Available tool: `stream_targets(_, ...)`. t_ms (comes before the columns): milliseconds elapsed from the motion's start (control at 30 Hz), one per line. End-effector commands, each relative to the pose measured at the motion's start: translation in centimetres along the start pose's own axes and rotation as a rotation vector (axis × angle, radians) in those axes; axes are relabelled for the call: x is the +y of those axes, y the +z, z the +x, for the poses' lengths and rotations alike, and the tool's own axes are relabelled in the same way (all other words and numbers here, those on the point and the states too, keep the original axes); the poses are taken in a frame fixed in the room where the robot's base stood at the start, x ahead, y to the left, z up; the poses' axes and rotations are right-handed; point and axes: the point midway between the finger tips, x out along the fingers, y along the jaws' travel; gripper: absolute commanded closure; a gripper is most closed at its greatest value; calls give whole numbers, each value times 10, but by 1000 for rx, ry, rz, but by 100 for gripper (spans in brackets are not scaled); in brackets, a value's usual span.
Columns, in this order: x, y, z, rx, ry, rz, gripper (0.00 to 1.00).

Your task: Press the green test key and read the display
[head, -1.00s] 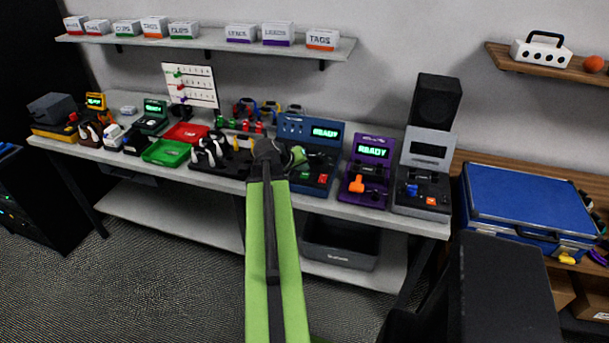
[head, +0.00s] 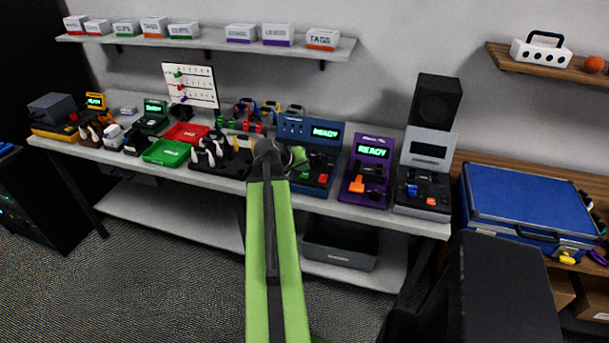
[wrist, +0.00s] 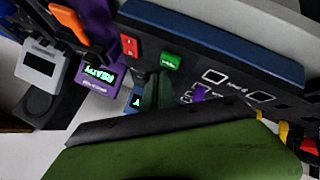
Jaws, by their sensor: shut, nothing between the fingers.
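The blue tester (head: 293,128) stands on the bench, and its lit display (head: 326,132) reads READY in green. In the wrist view the blue tester (wrist: 220,38) is turned over, with a green key (wrist: 170,61) beside a red key (wrist: 129,45). The red key also shows in the head view (head: 322,178). My gripper (wrist: 157,88) is shut and empty, its tips beside the green key in the picture. I cannot tell whether they touch it. In the head view my gripper (head: 296,157) is over the blue tester's left part, largely hidden by my arm.
A purple tester (head: 370,170) reading READY and a grey tester (head: 425,165) with a blank display stand to the right. Green (head: 165,152) and red (head: 187,132) trays lie left. A blue case (head: 515,200) sits on the wooden bench at right.

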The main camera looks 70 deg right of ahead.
Motion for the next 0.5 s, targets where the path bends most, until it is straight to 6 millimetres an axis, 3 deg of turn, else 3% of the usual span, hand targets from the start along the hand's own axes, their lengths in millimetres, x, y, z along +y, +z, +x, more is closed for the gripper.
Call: stream_targets(500,-5,4,6,0,0,0,100)
